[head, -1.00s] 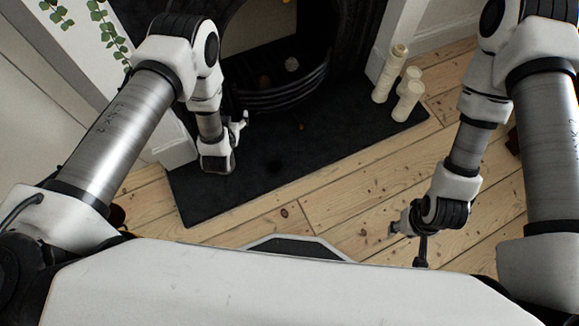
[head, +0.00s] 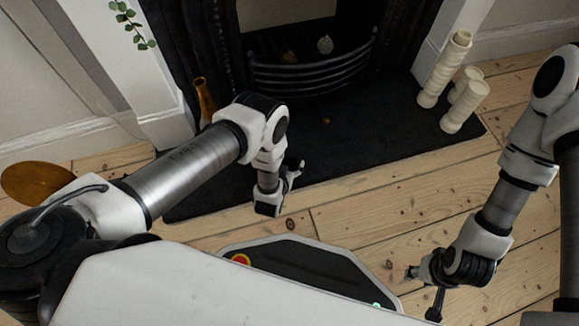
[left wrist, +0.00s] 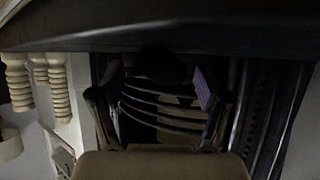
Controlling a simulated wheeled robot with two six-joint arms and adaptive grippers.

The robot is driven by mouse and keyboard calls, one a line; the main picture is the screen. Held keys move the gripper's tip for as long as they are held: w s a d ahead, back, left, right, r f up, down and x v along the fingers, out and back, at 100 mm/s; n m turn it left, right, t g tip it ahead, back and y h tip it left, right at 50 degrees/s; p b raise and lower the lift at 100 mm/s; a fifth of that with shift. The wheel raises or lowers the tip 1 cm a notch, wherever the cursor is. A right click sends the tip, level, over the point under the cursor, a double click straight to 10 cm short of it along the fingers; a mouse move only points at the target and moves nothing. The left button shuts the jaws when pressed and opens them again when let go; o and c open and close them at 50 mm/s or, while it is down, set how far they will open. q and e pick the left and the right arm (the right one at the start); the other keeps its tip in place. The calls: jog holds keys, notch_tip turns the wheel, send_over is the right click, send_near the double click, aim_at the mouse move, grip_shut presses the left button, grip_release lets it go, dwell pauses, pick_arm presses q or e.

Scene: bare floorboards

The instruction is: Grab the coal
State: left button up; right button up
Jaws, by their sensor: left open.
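I cannot make out the coal for certain. In the head view a pale grey lump (head: 325,45) and a brownish lump (head: 289,57) sit inside the fireplace, behind the curved black grate (head: 312,78). A small orange-brown bit (head: 327,121) lies on the dark hearth. My left gripper (head: 292,178) is open and empty above the hearth's front edge, apart from the grate. The left wrist view faces the grate bars (left wrist: 160,112), with a gripper finger on each side. My right gripper (head: 420,285) is low over the floorboards at right; its jaw opening is unclear.
Cream candles (head: 450,80) stand at the hearth's right end. A brown bottle-like vase (head: 205,100) stands at its left, partly behind my left arm. A round brown thing (head: 38,183) is at far left. Floorboards (head: 370,215) in front of the hearth are clear.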

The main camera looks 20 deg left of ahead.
pick_arm(q)
jog(key=shift+w+f, duration=0.6)
jog(key=shift+w+r, duration=0.1)
jog(key=shift+w, duration=0.05)
jog(key=shift+r, duration=0.1)
jog(key=shift+c, duration=0.3)
pick_arm(e)
jog(key=shift+f, duration=0.5)
pick_arm(q)
grip_shut()
